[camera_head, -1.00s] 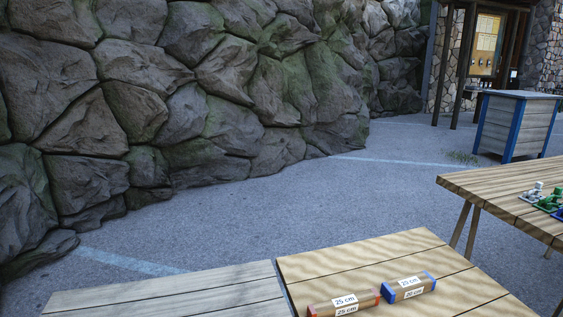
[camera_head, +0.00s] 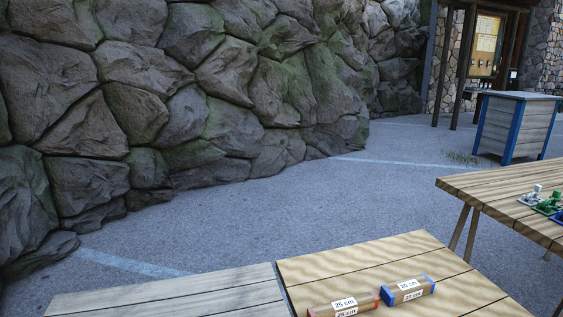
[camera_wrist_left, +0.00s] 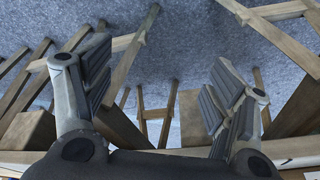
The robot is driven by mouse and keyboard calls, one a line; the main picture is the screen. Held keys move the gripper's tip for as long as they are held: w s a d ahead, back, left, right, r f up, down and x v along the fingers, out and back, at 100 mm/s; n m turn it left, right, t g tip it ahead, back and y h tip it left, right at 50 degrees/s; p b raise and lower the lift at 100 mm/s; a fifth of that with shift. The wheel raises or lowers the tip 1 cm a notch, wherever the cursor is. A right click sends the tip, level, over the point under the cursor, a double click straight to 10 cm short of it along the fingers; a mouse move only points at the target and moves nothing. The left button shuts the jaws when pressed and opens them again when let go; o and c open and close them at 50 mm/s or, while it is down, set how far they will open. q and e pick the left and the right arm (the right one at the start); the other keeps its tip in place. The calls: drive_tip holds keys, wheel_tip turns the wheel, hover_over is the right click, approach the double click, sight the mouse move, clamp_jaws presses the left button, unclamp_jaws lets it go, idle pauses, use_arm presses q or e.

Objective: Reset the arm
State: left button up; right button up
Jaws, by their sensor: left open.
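My left gripper (camera_wrist_left: 160,100) shows in the left wrist view with its two fingers spread wide apart and nothing between them. Wooden table legs and beams (camera_wrist_left: 155,112) and grey ground show beyond the fingers. Neither arm shows in the head view. The right gripper is not in any view.
A wooden table (camera_head: 330,265) at the bottom carries an orange-ended block (camera_head: 342,305) and a blue-ended block (camera_head: 407,291), both labelled. A second table (camera_head: 490,190) at right holds small coloured items (camera_head: 545,202). A rock wall (camera_head: 190,100) stands behind open pavement.

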use_arm(q)
drive_tip(key=s+f+p, duration=0.1)
drive_tip(key=s+f, duration=0.2)
drive_tip(key=f, duration=0.4)
drive_tip(key=s+f+p, duration=0.1)
drive_tip(key=s+f, duration=0.2)
drive_tip(key=f, duration=0.5)
drive_tip(key=s+a+f+g, duration=0.1)
drive_tip(key=s+f, duration=0.3)
drive_tip(key=s, duration=0.2)
drive_tip(key=s+a+f+p, duration=0.1)
drive_tip(key=s+a+f, duration=0.1)
drive_tip(key=s+f, duration=0.2)
drive_tip(key=s, duration=0.3)
drive_tip(key=shift+g, duration=0.4)
drive_tip(key=shift+a, duration=0.1)
